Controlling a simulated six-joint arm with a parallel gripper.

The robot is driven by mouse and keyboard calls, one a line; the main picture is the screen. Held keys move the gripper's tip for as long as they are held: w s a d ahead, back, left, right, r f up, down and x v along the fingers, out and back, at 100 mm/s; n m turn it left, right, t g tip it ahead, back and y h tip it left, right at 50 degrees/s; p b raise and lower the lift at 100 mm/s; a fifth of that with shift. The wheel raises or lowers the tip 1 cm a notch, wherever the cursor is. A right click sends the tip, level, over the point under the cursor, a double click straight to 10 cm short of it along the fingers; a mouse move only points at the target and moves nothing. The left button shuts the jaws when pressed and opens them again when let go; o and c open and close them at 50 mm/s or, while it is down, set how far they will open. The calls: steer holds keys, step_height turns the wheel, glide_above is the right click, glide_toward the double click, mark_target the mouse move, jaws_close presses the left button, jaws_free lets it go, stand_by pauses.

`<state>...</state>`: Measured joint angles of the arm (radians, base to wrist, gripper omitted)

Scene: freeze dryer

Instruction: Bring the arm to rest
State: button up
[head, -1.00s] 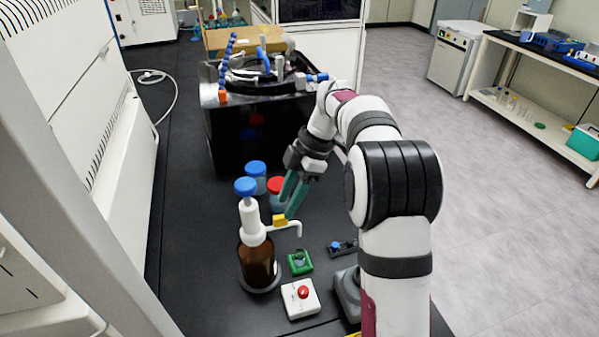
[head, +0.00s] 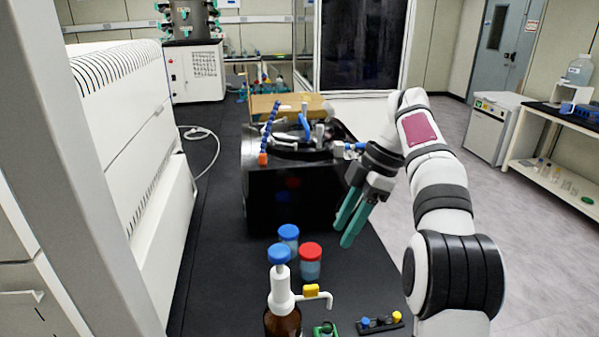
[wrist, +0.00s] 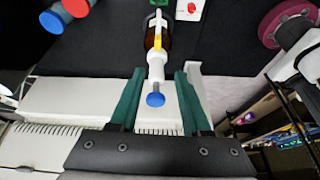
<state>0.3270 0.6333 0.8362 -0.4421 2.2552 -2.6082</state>
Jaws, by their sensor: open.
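My gripper (head: 345,233) has teal fingers that are open and empty. It hangs in the air over the right part of the black bench, front right of the black freeze-dryer unit (head: 270,178), pointing down and left. In the wrist view my gripper (wrist: 158,72) shows its two fingers apart. The brown pump bottle (head: 283,322) with a white pump and blue top stands at the front, apart from the gripper. The bottle appears beyond and between the fingers in the wrist view (wrist: 156,38).
A blue-lidded jar (head: 289,236) and a red-lidded jar (head: 310,262) stand behind the bottle. A small dark rack (head: 380,324) with coloured caps and a green holder (head: 325,330) are at the front. A large white machine (head: 130,130) lines the left. Bench around the jars is clear.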

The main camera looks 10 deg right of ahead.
steer(key=s+a+r+m, duration=0.1)
steer(key=s+a+m, duration=0.45)
steer(key=s, duration=0.25)
steer(key=s+a+f+m+h, duration=0.1)
steer(key=s+f+m, duration=0.3)
steer(key=s+m, duration=0.2)
steer(key=s+a+f+m, duration=0.2)
steer(key=s+f+m, duration=0.2)
steer(key=s, duration=0.6)
steer(key=s+a+f+m+h, duration=0.1)
steer(key=s+f+m, duration=0.3)
steer(key=s+m, duration=0.3)
steer(key=shift+s+a+f+m+h, duration=0.3)
steer(key=shift+s+a+m, duration=0.1)
steer(key=shift+s, duration=0.2)
